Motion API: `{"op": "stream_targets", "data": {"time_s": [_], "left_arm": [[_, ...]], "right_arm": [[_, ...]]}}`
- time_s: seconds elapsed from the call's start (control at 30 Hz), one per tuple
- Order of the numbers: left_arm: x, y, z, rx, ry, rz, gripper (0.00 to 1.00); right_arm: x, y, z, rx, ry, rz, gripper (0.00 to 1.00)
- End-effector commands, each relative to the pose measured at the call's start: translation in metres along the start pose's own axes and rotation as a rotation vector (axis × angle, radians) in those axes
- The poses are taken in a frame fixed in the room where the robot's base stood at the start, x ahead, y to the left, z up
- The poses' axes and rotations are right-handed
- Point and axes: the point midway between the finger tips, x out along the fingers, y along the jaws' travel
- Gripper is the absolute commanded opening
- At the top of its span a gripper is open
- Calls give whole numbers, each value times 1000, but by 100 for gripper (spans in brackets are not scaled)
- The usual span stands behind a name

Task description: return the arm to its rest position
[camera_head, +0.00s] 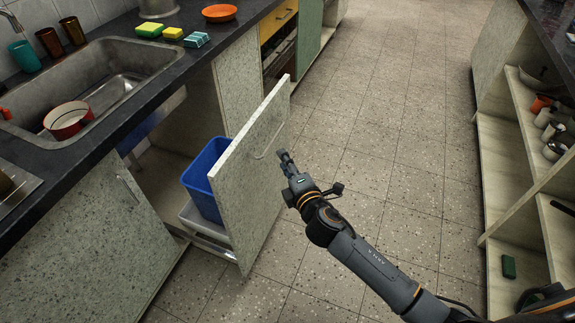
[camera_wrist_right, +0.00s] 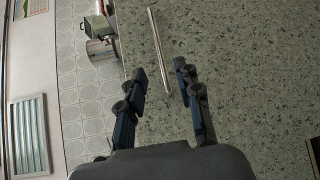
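My right gripper (camera_head: 284,160) is at the end of my right arm, which reaches in from the lower right in the head view. It is just in front of the speckled pull-out cabinet front (camera_head: 240,200). In the right wrist view the two fingers of the gripper (camera_wrist_right: 160,82) are apart, with nothing held between them. The metal bar handle (camera_wrist_right: 158,48) of the cabinet front shows ahead of the fingertips, its near end appearing between them. Whether the fingers touch it cannot be told. My left gripper is not in view.
The pull-out stands open with a blue bin (camera_head: 205,178) behind its front. A sink (camera_head: 92,80) with a red pot (camera_head: 68,119) is at the left. Open shelves (camera_head: 520,150) with cups line the right. The tiled floor (camera_head: 390,130) between is clear.

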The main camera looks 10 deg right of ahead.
Motion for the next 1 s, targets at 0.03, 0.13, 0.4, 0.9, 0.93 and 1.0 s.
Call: {"op": "stream_targets", "data": {"time_s": [0.03, 0.13, 0.4, 0.9, 0.93, 1.0], "left_arm": [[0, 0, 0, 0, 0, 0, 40], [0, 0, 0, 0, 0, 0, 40], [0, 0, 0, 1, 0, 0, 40], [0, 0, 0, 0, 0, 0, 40], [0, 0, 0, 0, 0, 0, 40], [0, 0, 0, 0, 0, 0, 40]], "right_arm": [[-5, -1, 0, -1, 0, -1, 34], [-10, 0, 0, -1, 0, 0, 34], [-12, 0, 0, -1, 0, 0, 34], [-26, -81, 10, 224, -65, -188, 34], [-31, -101, 12, 281, -86, -233, 34], [-49, -151, 15, 427, -144, -347, 34]]}}
